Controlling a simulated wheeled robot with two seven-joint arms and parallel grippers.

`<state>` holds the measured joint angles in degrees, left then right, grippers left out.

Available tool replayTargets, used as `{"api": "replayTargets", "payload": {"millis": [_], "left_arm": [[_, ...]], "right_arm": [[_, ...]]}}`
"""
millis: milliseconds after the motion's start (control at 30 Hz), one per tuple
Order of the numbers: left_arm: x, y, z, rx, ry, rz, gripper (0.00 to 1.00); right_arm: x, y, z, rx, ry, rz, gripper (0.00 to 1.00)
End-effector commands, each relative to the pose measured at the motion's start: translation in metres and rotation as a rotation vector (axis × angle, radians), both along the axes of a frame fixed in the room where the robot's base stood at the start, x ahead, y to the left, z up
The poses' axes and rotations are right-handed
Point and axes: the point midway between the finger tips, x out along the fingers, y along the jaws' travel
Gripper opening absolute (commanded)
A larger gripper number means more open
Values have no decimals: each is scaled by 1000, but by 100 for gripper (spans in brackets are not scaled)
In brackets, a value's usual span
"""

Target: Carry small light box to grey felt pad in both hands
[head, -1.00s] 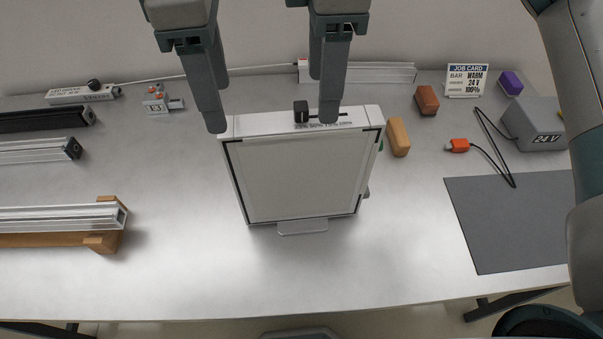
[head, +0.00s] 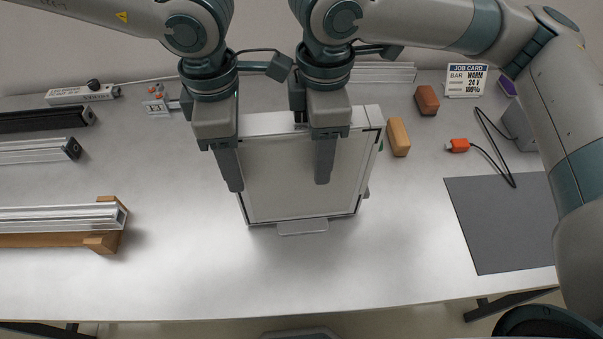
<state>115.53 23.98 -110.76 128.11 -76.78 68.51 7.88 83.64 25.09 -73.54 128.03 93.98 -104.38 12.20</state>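The small light box (head: 280,205), a white case with a dark-edged pale panel, is in the middle of the table, panel towards me. The grey felt pad (head: 500,220) lies flat at the right with nothing on it. My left gripper (head: 232,186) overlaps the box's left edge in the view, and my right gripper (head: 323,180) overlaps the right part of its panel. Both point downward. Only one finger of each shows, so their opening is hidden, and I cannot tell whether they touch the box. The grippers and arms hide parts of the box's top.
An orange block (head: 398,137) and a brown block (head: 427,100) stand right of the box. A cable with an orange connector (head: 458,145) reaches the pad's top edge. The table's front middle is clear.

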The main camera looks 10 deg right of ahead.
Motion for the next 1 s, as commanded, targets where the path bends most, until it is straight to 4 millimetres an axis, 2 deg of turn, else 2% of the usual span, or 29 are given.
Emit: {"api": "replayTargets", "payload": {"millis": [333, 367, 500, 600, 1000], "left_arm": [[0, 0, -3, 0, 0, -1, 56], [0, 0, -3, 0, 0, -1, 54], [0, 0, -3, 0, 0, -1, 20], [0, 0, -3, 0, 0, -1, 0], [1, 0, -2, -1, -1, 1, 0]], "right_arm": [[0, 0, -3, 1, -1, 0, 58], [0, 0, -3, 0, -1, 0, 55], [0, 0, -3, 0, -1, 0, 22], [0, 0, -3, 0, -1, 0, 0], [0, 0, -1, 1, -1, 2, 0]]}}
